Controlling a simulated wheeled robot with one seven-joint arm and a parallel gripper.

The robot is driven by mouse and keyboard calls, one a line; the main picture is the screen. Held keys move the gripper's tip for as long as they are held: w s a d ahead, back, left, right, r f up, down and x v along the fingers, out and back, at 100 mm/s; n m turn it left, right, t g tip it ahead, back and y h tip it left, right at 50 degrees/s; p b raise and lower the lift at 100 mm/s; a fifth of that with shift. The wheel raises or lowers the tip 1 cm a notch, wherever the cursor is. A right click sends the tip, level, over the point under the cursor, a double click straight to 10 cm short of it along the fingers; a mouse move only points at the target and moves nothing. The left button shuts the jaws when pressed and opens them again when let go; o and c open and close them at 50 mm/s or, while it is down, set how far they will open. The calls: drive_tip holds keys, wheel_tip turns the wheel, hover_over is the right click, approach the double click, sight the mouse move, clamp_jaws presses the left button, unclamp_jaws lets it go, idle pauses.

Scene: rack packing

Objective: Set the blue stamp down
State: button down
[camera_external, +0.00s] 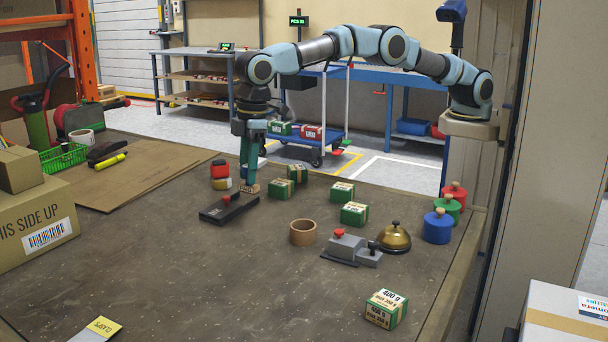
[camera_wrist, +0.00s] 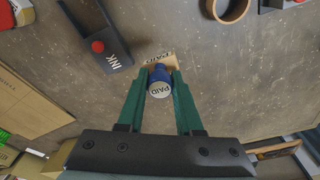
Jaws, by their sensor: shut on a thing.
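The blue stamp (camera_wrist: 159,76) has a round white "PAID" label on top and a tan block marked "PAID" at its foot. My gripper (camera_wrist: 160,83) is shut on the stamp, with a green finger on each side. In the external view my gripper (camera_external: 249,179) points down, with the stamp's tan block (camera_external: 250,188) just below the fingertips. The block is low, close to the table; I cannot tell whether it touches. The black ink pad (camera_wrist: 108,36), marked "INK" with a red knob, lies beside the stamp; it also shows in the external view (camera_external: 225,212).
A wooden ring (camera_external: 303,232), a grey device (camera_external: 345,247) and a brass bell (camera_external: 394,238) stand to the right. Several green boxes (camera_external: 354,214) stand around. A red-topped jar (camera_external: 220,170) is behind the ink pad. The table's front middle (camera_external: 210,275) is clear.

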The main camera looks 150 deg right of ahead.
drive_tip(key=shift+s+d+f, duration=0.15)
drive_tip(key=shift+s+d, duration=0.05)
drive_tip(key=shift+d, duration=0.25)
wheel_tip(320, 180, down, 10)
drive_tip(key=p, duration=0.2)
drive_tip(key=shift+d+r+p, duration=0.1)
drive_tip(key=shift+r+p, duration=0.1)
drive_tip(key=shift+p, duration=0.15)
drive_tip(key=shift+f, duration=0.15)
drive_tip(key=c, duration=0.6)
unclamp_jaws()
